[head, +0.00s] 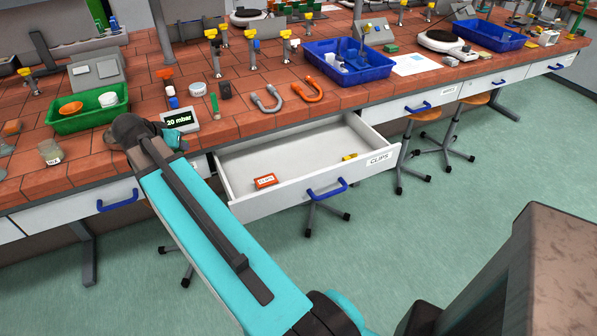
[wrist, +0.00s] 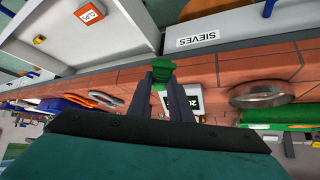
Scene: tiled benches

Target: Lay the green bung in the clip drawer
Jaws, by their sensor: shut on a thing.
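The green bung (wrist: 163,70) is held between the fingertips of my gripper (wrist: 163,83) in the wrist view, with the brick-tiled bench top behind it. In the head view my arm reaches to the bench edge left of the drawer, and its links hide the bung and fingers. The clip drawer (head: 292,197), labelled CLIPS, stands pulled open below the bench edge, to the right of my arm. Inside it lie a small orange box (head: 265,181) at the front left and a small yellow thing (head: 349,157) at the right. The rest of its floor is bare.
A display reading 20 mbar (head: 180,122) stands beside my arm's end. A green tray (head: 62,124) with bowls is to its left. Grey (head: 267,104) and orange (head: 308,93) U-shaped pieces lie on the bench behind the drawer. A blue tray (head: 350,77) stands farther right.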

